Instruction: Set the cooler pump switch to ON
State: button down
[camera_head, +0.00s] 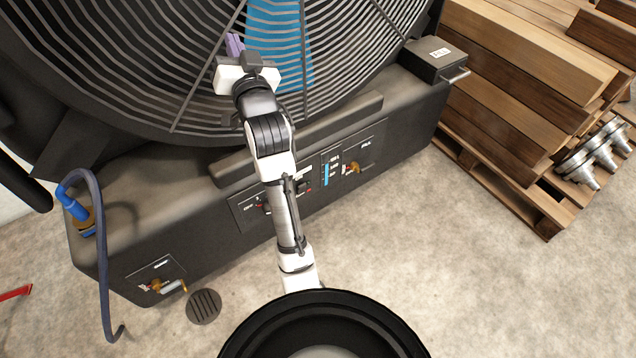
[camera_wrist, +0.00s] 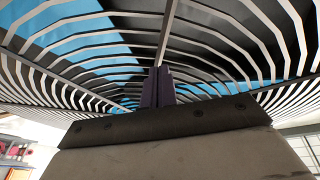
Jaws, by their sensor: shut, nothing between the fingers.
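The cooler is a large dark fan unit with a round slatted grille (camera_head: 330,60) above a grey base. My arm hides the middle of this panel, and the switch's position is too small to read. My gripper (camera_head: 234,44) has purple fingers and is shut and empty. It is up in front of the grille, well above the panel. In the wrist view the shut fingers (camera_wrist: 157,87) point at the grille's slats.
A blue gauge (camera_head: 325,173) and a brass valve (camera_head: 352,168) are right of the panel. Another valve (camera_head: 158,287) is low at left, near a hose (camera_head: 101,250). A dark box (camera_head: 433,60) and stacked timber (camera_head: 520,80) stand at right.

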jog(key=w+d+f+m+g+h, duration=0.15)
jog(key=d+f+m, duration=0.25)
jog(key=f, duration=0.5)
jog(key=w+d+f+m+g, duration=0.2)
jog(key=w+d+f+m, duration=0.15)
jog(key=f, duration=0.55)
jog(key=w+d+f+m+g+h, duration=0.15)
jog(key=d+f+m, duration=0.25)
jog(key=f, duration=0.4)
jog(key=s+d+f+m+g, duration=0.1)
jog(key=s+d+f+m, duration=0.1)
jog(key=f+m, duration=0.3)
jog(key=s+d+f+m+g+y+p, duration=0.1)
jog(key=s+d+f+m, duration=0.2)
jog(key=f, duration=1)
jog(key=s+d+f+m+g, duration=0.1)
jog(key=s+d+f+m, duration=0.2)
jog(key=f+m, duration=0.6)
jog(key=s, duration=0.2)
jog(key=shift+s+g+y, duration=0.4)
jog(key=shift+m, duration=0.25)
